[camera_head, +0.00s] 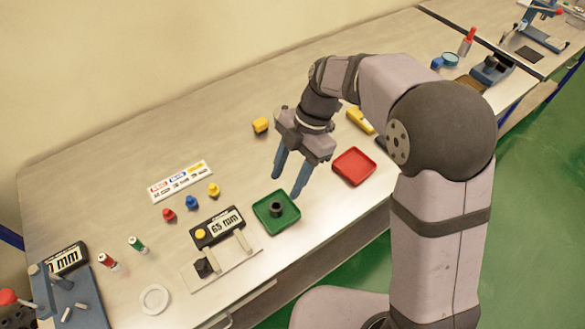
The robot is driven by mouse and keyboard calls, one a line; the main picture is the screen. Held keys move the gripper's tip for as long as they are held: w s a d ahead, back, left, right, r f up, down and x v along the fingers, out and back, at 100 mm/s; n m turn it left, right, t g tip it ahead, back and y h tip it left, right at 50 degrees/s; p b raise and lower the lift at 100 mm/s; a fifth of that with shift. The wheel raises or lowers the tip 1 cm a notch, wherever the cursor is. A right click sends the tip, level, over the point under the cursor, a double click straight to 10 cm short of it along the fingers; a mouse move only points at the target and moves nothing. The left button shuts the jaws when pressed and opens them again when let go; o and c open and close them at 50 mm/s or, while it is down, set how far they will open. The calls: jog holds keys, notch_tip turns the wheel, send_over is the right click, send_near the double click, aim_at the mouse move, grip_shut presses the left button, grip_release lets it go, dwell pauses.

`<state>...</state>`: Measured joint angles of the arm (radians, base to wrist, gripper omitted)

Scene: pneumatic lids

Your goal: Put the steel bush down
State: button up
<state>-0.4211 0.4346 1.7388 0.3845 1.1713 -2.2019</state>
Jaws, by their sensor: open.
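The steel bush (276,209) is a small dark cylinder with a hollow top. It stands upright in the green tray (270,226). My gripper (286,187) is above and just beyond the green tray, with its two blue fingers apart and nothing between them. The fingers look clear of the bush, though their exact height is hard to tell. A red tray (354,181) lies to the right and looks empty.
A white ring (154,299) lies at the front left.

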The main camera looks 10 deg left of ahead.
jog(key=shift+b+v, duration=0.35)
jog(key=shift+v, duration=1.55)
jog(key=s+d+f+m+t+h, duration=0.1)
jog(key=s+d+f+m, duration=0.1)
jog(key=d+m, duration=0.5)
jog(key=s+d+f+m+t+h, duration=0.1)
jog(key=s+d+f+m, duration=0.2)
jog(key=s+d+m, duration=0.2)
jog(key=s+d+f+m+t, duration=0.1)
jog(key=s+d+f+m, duration=0.2)
jog(key=d+m, duration=0.8)
jog(key=m, duration=0.5)
jog(key=shift+s+h, duration=0.35)
jog(key=shift+h, duration=0.05)
